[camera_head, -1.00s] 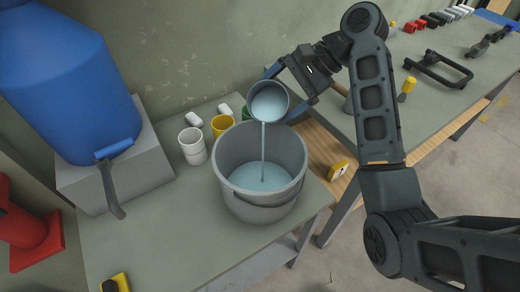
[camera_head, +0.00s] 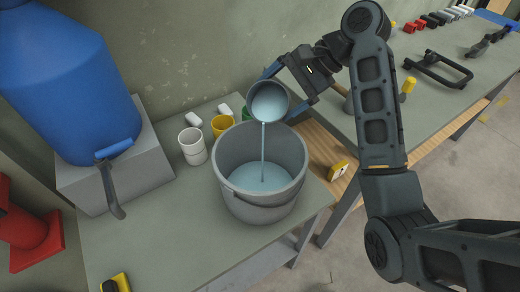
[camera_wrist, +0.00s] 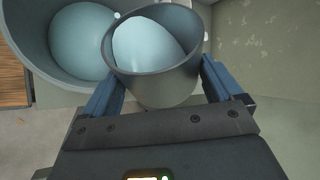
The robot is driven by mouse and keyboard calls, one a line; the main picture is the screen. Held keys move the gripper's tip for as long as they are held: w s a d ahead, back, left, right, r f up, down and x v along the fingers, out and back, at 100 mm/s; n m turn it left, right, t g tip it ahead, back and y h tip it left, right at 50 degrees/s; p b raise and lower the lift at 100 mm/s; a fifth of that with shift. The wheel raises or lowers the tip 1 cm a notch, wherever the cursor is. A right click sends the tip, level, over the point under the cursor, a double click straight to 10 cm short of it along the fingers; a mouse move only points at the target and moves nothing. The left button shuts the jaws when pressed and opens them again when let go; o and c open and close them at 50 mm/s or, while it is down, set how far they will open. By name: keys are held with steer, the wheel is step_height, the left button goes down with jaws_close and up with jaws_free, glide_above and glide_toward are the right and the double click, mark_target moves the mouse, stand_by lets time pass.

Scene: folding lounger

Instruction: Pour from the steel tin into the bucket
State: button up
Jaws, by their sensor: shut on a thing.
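The grey steel tin (camera_head: 270,101) is tilted over the bucket, with pale blue liquid inside it. A thin stream falls from its lip into the grey bucket (camera_head: 262,152), which stands upright on the bench and holds a pool of the same liquid. My gripper (camera_head: 284,91) is shut on the tin, its blue fingers on either side of it, above the bucket's far rim. In the wrist view the tin (camera_wrist: 155,85) sits between the fingers, with the bucket (camera_wrist: 40,55) behind it. The tin's underside is hidden in the head view.
A large blue barrel (camera_head: 65,85) rests on a grey block at left. The bench front is mostly clear.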

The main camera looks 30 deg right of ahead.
steer(key=shift+r+h, duration=0.25)
steer(key=shift+h, duration=0.05)
stand_by(0.5)
steer(key=shift+s+a+f+n+t+h, duration=0.2)
steer(key=shift+s+f+n+t+h, duration=0.1)
steer(key=shift+n+t+h, duration=0.3)
stand_by(1.3)
steer(key=shift+s+a+r+t+h+b, duration=0.15)
steer(key=shift+a+r+t+h+b, duration=0.25)
steer(key=shift+b, duration=2.05)
steer(key=shift+s+a+n+t, duration=0.15)
steer(key=shift+s+n+t, duration=0.15)
